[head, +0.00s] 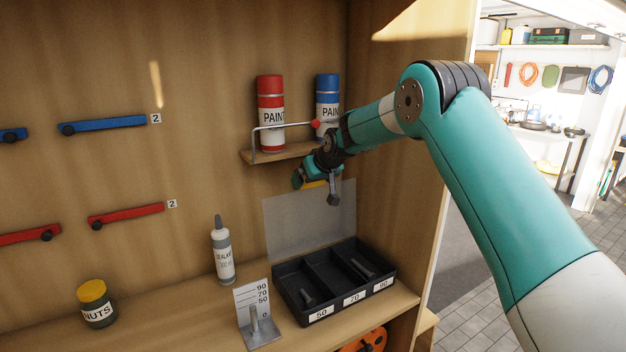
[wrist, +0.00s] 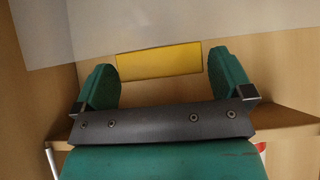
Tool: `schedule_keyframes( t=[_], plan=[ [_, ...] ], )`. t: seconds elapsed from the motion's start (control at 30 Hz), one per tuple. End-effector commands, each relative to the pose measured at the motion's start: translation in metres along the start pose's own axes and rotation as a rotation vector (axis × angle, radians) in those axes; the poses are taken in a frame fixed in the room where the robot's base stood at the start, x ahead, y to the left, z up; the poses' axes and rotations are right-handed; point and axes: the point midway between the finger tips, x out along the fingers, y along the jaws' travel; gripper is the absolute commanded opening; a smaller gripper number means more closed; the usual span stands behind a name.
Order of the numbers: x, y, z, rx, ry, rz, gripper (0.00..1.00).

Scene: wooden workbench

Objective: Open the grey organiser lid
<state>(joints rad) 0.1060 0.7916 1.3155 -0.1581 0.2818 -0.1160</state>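The organiser (head: 283,291) is a dark tray on the bench with compartments labelled 50, 70 and 90. Its translucent grey lid (head: 310,222) stands up, close to upright, behind the tray, and the compartments are uncovered. A yellow tab (head: 313,185) is at the lid's top edge. In the wrist view the yellow tab (wrist: 160,60) shows between my fingertips, with the pale lid (wrist: 140,22) beyond it. My gripper (wrist: 163,72) is open, with its fingers spread to either side of the tab. I cannot tell whether either finger touches it.
Red (head: 270,110) and blue (head: 327,95) paint cans stand on a small railed shelf (head: 265,157) close to my gripper. A sealant bottle (head: 222,255), a numbered gauge stand (head: 250,300) and a nuts jar (head: 96,304) stand left of the organiser.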

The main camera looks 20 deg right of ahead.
Motion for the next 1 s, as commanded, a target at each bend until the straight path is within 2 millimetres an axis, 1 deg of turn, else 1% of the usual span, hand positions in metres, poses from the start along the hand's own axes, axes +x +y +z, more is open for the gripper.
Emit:
schedule_keyframes(
  t=[0.27, 0.4, 0.47, 0.57, 0.8, 0.9, 1.0],
  plan=[
    [-0.001, -0.001, 0.000, 0.000, -0.002, 0.001, 1.00],
    [-0.014, -0.001, 0.001, 0.000, -0.001, 0.001, 1.00],
    [-0.025, -0.001, 0.002, -0.001, 0.001, 0.001, 1.00],
    [-0.048, -0.001, 0.002, -0.001, 0.003, 0.002, 1.00],
    [-0.110, -0.001, 0.002, -0.001, 0.003, 0.001, 1.00],
    [-0.133, -0.001, 0.001, -0.001, 0.003, 0.002, 1.00],
    [-0.151, -0.001, 0.001, 0.000, 0.002, 0.001, 1.00]
  ],
)
